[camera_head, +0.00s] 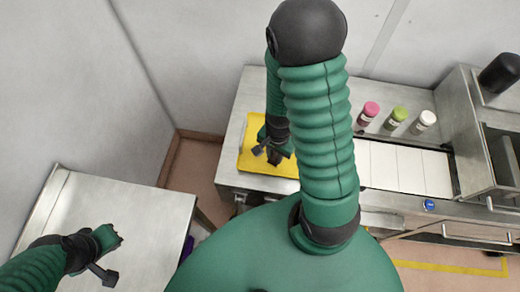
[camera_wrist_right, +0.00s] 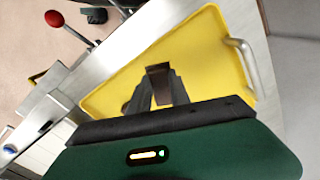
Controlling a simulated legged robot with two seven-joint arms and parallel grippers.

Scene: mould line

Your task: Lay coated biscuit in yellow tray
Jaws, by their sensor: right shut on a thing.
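The yellow tray (camera_head: 252,160) lies on the steel counter, left of centre in the head view. It fills the middle of the right wrist view (camera_wrist_right: 205,50). My right gripper (camera_head: 274,158) is over the tray. In the right wrist view its fingers (camera_wrist_right: 160,88) are shut on a dark brown coated biscuit (camera_wrist_right: 158,72), seen against the yellow floor. I cannot tell whether the biscuit touches the tray. The fingers hide part of it. My left gripper (camera_head: 114,238) is over the steel table at lower left, away from the tray; its finger opening is unclear.
Pink, green and white-capped bottles (camera_head: 397,115) stand at the back of the counter. White panels (camera_head: 400,168) lie in front of them. A steel machine (camera_head: 480,120) stands at the right. The steel table (camera_head: 135,215) at left looks mostly bare. A metal handle (camera_wrist_right: 243,65) edges the tray.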

